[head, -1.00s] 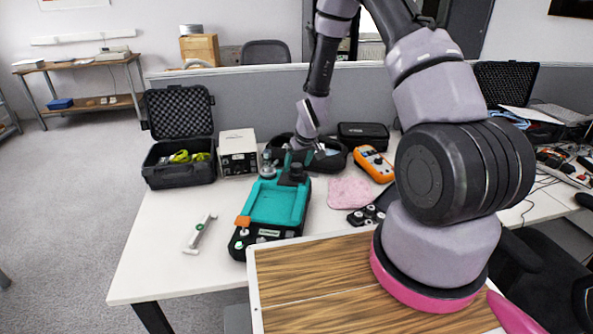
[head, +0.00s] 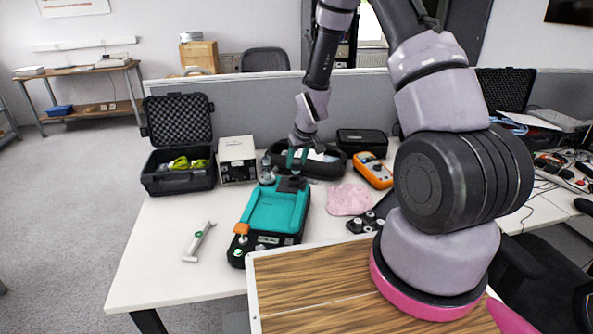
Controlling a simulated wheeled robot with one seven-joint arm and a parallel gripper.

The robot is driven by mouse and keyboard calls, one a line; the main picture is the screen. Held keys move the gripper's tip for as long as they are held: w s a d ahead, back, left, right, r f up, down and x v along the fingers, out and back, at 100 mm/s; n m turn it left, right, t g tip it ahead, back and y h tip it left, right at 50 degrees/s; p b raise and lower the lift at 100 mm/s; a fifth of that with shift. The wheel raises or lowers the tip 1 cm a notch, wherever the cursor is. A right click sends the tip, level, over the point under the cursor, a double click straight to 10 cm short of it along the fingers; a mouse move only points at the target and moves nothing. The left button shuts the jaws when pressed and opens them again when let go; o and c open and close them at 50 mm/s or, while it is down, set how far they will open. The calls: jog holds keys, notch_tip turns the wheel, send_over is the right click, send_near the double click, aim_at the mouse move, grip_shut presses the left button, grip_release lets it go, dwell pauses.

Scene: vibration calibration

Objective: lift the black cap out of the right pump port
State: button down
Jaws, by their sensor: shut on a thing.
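The teal and black pump unit (head: 272,212) sits on the white table, with an orange part at its front left corner. A grey fitting (head: 267,170) stands at its back left. My gripper (head: 297,161) is above the unit's back right corner, pointing down, with its teal fingers shut on the small black cap (head: 296,172). The cap is just above the dark block (head: 291,184) at that corner, where the right port is. The port opening is too small to make out, and I cannot tell whether the cap is fully clear of it.
A black case (head: 325,162) lies close behind my gripper. An open foam-lined case (head: 179,170), a white box (head: 237,159), an orange multimeter (head: 372,170) and a pink cloth (head: 348,199) stand around the unit. A white-green tool (head: 199,242) lies left, with clear table around it.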

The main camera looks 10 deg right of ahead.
aim_at(297, 162)
notch_tip(297, 162, up, 10)
dwell(0.6)
jog(key=shift+f, duration=0.1)
